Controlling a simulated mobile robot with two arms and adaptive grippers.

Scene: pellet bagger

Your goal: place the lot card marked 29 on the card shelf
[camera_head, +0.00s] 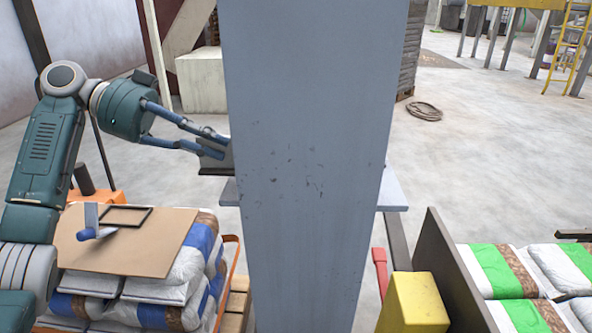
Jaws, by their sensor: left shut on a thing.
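My left gripper (212,143) is shut on a dark flat piece (217,160) at the left edge of a wide grey upright panel (305,150). The panel hides part of the piece, and no number can be read on it, so I cannot tell if it is the lot card marked 29. A thin grey ledge (394,190) shows on both sides of the panel, just below the gripper's height. I cannot tell if this is the card shelf. My right gripper is not in view.
A stack of bags (185,290) at lower left bears a brown board (150,245) with a black frame (125,216) and a blue-handled tool (95,228). A yellow block (414,300) and green-and-white bags (497,270) are at lower right. Open floor (460,150) lies behind.

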